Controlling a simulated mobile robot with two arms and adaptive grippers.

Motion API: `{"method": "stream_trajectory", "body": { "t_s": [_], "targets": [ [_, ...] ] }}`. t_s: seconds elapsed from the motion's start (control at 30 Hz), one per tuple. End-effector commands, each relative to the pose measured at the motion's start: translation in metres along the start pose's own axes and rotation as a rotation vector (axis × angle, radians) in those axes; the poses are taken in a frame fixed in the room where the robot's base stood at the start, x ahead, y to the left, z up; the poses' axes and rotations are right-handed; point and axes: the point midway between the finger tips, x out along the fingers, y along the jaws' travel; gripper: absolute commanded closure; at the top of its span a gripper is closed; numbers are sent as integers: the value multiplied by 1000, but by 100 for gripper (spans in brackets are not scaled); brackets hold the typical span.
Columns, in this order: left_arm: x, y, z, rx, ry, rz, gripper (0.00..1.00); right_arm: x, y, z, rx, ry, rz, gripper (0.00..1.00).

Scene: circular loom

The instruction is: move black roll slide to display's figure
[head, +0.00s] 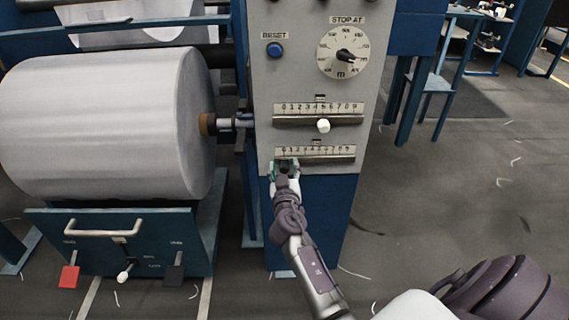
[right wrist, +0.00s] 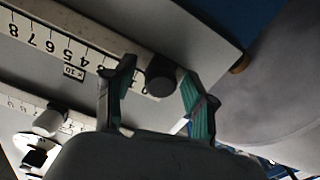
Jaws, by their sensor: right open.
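The black slide knob (right wrist: 160,74) is on the lower numbered scale (head: 325,152), near its low-number left end in the head view, where my gripper mostly hides it. My right gripper (head: 285,166) is open at that end of the scale. In the right wrist view its green-padded fingers (right wrist: 156,82) stand on either side of the black knob, with a visible gap on at least one side. A small display (head: 317,142) sits above the lower scale and also shows in the right wrist view (right wrist: 74,71); its figure is too small to read surely. My left gripper is out of view.
A white knob (head: 323,125) sits on the upper scale (head: 300,107), just above. A dial (head: 343,51) and a blue button (head: 274,50) are higher on the grey panel (head: 262,90). A large white roll (head: 110,120) stands left of the panel.

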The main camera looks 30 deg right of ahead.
Motion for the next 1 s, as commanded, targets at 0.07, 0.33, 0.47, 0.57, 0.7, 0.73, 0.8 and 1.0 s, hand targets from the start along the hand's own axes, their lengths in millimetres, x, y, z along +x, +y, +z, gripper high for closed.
{"method": "stream_trajectory", "body": {
  "t_s": [0.07, 0.33, 0.47, 0.57, 0.7, 0.73, 0.8, 1.0],
  "targets": [
    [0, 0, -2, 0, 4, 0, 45, 0, 0, 0, 0, 0, 0, 45],
    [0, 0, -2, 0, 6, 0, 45, 0, 0, 0, 0, 0, 0, 71],
    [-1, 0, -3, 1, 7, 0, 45, 0, 0, 0, 0, 0, -1, 93],
    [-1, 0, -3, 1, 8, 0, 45, 0, 0, 0, 0, 0, -1, 100],
    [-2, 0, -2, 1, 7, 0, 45, 0, 0, 0, -1, 0, -1, 100],
    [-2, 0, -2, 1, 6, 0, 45, 0, 0, 0, -1, 0, -1, 100],
    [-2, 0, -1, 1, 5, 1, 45, 0, 2, 1, -2, 0, 0, 100],
    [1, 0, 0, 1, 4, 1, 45, 0, 32, 8, -5, -1, 1, 100]
  ]
}}
